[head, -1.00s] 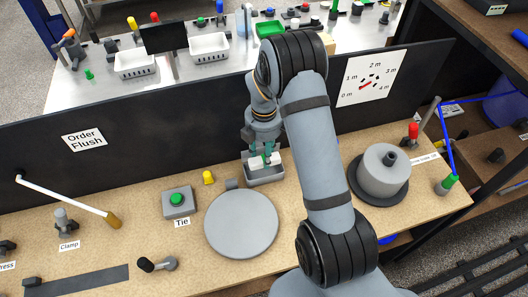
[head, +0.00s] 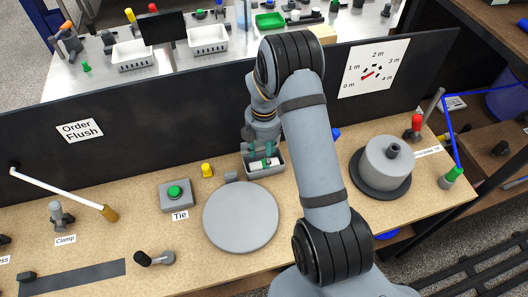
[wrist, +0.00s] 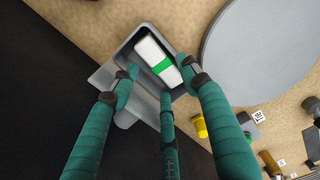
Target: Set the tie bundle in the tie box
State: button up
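The tie bundle (head: 262,164), a white block with a green band, lies inside the small grey tie box (head: 281,174). In the wrist view the bundle (wrist: 150,50) rests at a tilt to the picture, within the walls of the grey box (wrist: 103,78). My gripper (head: 257,150) is directly above the box, fingers pointing down. In the wrist view its teal fingers (wrist: 160,75) are spread apart over the box, and the bundle shows beyond them. The right fingertip overlaps the bundle's edge in the picture; contact there cannot be told.
A round grey disc (head: 241,217) lies just in front of the box. A green button on a grey block (head: 175,196), labelled Tie, and a yellow knob (head: 207,170) stand to the left. A black panel (head: 180,130) runs close behind the box. A grey reel (head: 385,162) stands at right.

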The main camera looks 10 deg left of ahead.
jog(key=o, duration=0.3)
jog(key=shift+r, duration=0.1)
notch_tip(320, 180, up, 12)
jog(key=shift+f, duration=0.1)
dwell(0.5)
notch_tip(320, 180, down, 11)
jog(key=shift+s+f, duration=0.1)
jog(key=shift+f, duration=0.1)
jog(key=shift+w+a+r+p, duration=0.1)
jog(key=shift+w+r+p, duration=0.1)
jog(key=shift+r+p, duration=0.8)
jog(key=shift+s+r+p, duration=0.15)
jog(key=shift+r+p, duration=0.3)
jog(key=shift+r, duration=0.25)
